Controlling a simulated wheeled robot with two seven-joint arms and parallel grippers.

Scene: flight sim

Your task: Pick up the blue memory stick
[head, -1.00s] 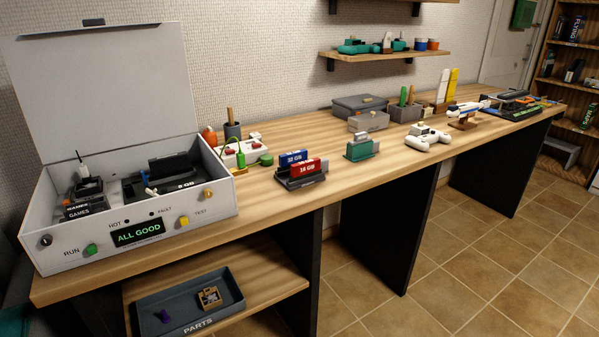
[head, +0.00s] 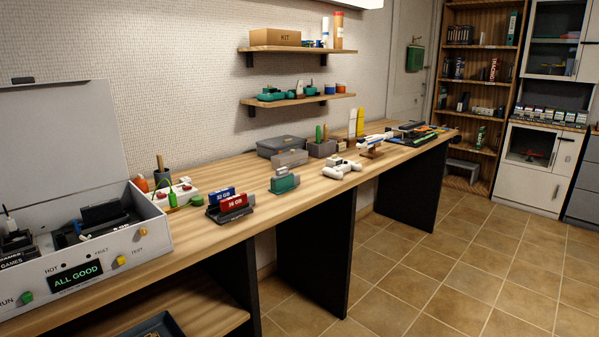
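The blue memory stick (head: 221,194) stands in a dark holder (head: 231,214) on the wooden workbench, left of the middle of the head view. A red memory stick (head: 233,203) marked 16 GB stands in the same holder, in front of it and partly hiding it. Neither of my grippers shows in the head view.
An open white test box (head: 120,258) reading ALL GOOD stands at the bench's left end. A green device (head: 284,183) and a white game controller (head: 341,168) stand right of the holder. The wooden bench (head: 290,210) is clear around the holder's front. Tiled floor (head: 400,270) lies open at right.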

